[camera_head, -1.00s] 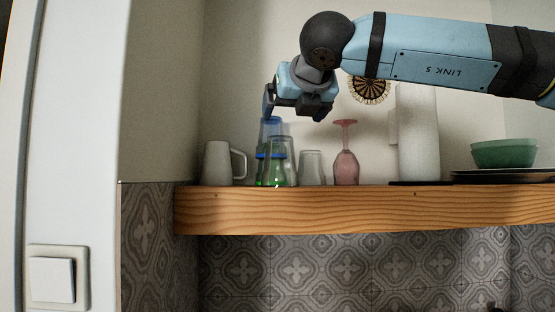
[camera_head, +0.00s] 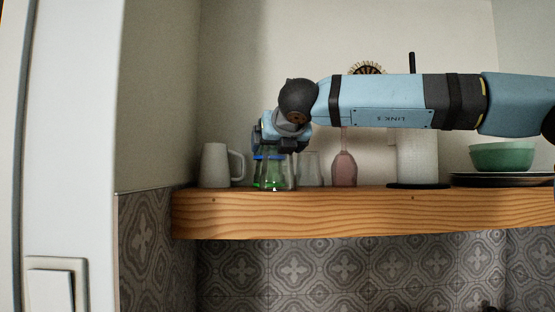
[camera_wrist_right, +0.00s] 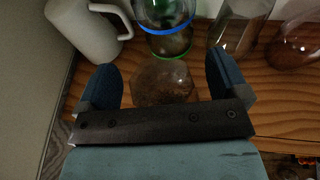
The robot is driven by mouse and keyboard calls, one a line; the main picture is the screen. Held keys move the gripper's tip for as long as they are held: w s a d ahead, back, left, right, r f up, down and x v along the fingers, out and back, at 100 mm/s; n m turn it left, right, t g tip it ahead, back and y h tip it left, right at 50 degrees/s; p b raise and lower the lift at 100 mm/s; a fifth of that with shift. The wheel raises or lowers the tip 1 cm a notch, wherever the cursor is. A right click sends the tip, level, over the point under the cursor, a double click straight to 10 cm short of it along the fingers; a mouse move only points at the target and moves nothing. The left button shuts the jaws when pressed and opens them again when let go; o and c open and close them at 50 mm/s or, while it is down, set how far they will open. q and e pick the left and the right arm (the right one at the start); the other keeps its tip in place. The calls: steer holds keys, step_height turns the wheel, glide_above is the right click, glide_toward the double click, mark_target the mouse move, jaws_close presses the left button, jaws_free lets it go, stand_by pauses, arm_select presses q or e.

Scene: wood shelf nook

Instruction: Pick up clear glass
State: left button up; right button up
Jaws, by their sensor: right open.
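A clear glass (camera_head: 286,178) stands at the shelf's front edge, in front of a glass with a blue band and green base (camera_head: 262,176). In the right wrist view the clear glass (camera_wrist_right: 165,85) shows between the two fingers. My right gripper (camera_head: 278,148) is open and reaches down at the top of these glasses. In the right wrist view the right gripper (camera_wrist_right: 164,80) has a finger on each side of the clear glass; I cannot tell whether either touches it. My left gripper is not in view.
A grey mug (camera_head: 215,166) stands left of the glasses. Another clear glass (camera_head: 310,170) and a pink upturned stemmed glass (camera_head: 344,170) stand to the right. Further right are a white paper roll (camera_head: 418,160) and green bowls (camera_head: 502,156) on dark plates. The wooden shelf (camera_head: 370,212) ends at the front.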

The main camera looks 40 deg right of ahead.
steer(key=shift+s+a+r, duration=0.1)
steer(key=shift+s, duration=0.15)
steer(key=shift+c, duration=0.8)
steer(key=c, duration=1)
steer(key=shift+o, duration=0.2)
